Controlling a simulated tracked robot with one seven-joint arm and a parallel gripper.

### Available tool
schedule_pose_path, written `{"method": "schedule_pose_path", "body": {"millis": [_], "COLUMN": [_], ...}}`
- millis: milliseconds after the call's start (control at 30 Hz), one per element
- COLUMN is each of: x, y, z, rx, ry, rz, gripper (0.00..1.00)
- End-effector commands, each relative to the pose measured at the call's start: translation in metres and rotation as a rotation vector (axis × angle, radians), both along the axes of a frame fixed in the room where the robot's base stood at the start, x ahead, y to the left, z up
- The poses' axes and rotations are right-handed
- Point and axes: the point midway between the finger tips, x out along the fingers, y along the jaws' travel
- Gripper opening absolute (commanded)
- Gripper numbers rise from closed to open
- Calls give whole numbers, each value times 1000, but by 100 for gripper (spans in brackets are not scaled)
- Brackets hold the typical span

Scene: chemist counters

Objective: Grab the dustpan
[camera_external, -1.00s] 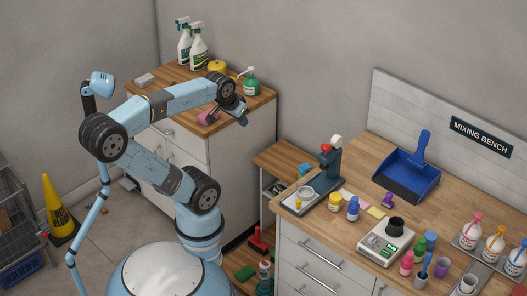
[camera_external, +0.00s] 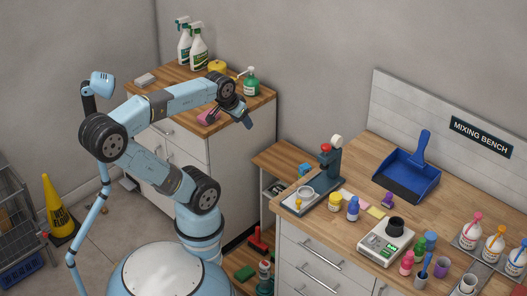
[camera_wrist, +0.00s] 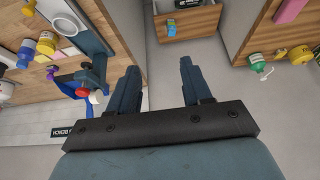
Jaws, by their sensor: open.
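The blue dustpan (camera_external: 407,174) lies on the wooden top of the mixing bench, toward the back, with its handle standing up against the white backboard. In the wrist view part of the dustpan (camera_wrist: 68,88) shows at the left, partly hidden behind the bench press. My gripper (camera_external: 243,119) is open and empty. It hangs in the air beside the wooden-topped cabinet at the left, well apart from the dustpan. In the wrist view its two dark fingers (camera_wrist: 158,72) stand apart with nothing between them.
A bench press (camera_external: 325,170) stands at the bench's left end. A scale (camera_external: 387,240), small bottles and a tray of bottles (camera_external: 482,248) fill the front and right. Spray bottles (camera_external: 198,47) and a pink block (camera_external: 208,117) are on the left cabinet. A low shelf lies between.

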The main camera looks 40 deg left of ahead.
Motion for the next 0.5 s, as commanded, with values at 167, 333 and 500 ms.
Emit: {"method": "schedule_pose_path", "body": {"millis": [167,333,500], "x": [11,41,76], "y": [-7,-27,-54], "z": [3,8,10], "rx": [-31,-125,-236], "ry": [23,91,174], "rz": [20,79,150], "gripper": [49,49,49]}}
